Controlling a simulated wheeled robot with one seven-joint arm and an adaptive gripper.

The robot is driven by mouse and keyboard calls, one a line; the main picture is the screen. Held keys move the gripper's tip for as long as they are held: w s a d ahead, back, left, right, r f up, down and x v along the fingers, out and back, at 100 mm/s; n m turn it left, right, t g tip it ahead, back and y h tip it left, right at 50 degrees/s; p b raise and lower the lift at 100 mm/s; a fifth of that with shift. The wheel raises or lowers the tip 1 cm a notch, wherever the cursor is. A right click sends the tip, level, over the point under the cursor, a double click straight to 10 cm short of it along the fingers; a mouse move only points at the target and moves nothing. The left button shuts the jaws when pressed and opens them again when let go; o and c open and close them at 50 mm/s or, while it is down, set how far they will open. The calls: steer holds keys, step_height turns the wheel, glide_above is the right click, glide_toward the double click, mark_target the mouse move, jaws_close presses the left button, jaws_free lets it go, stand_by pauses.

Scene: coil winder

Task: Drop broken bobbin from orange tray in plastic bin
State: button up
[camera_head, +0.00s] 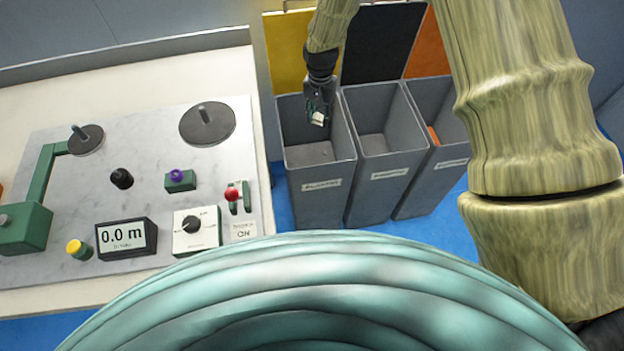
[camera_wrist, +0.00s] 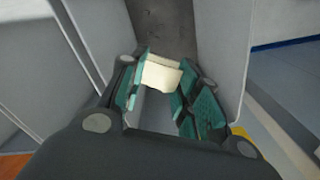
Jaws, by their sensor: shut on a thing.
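My gripper (camera_head: 318,112) is over the opening of the leftmost grey bin (camera_head: 318,178), the one in front of the yellow panel. It is shut on a small cream-white piece, the broken bobbin (camera_head: 317,119). In the wrist view the bobbin (camera_wrist: 161,73) sits between the green-padded fingers of my gripper (camera_wrist: 165,88), with grey bin walls around it. The bin's front carries a label that is too blurred to read.
A middle grey bin (camera_head: 372,146) and a right grey bin (camera_head: 430,180) stand beside the left one; something orange shows in the right bin. A bench (camera_head: 120,88) at the left carries the winder, knobs and a display reading 0.0 m. Blue floor shows below.

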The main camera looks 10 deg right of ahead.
steer(key=shift+f+b, duration=0.85)
steer(key=shift+f, duration=0.7)
steer(key=o, duration=0.7)
steer(key=shift+o, duration=0.2)
steer(key=shift+r, duration=0.1)
step_height(320, 180, up, 12)
steer(key=shift+f, duration=0.1)
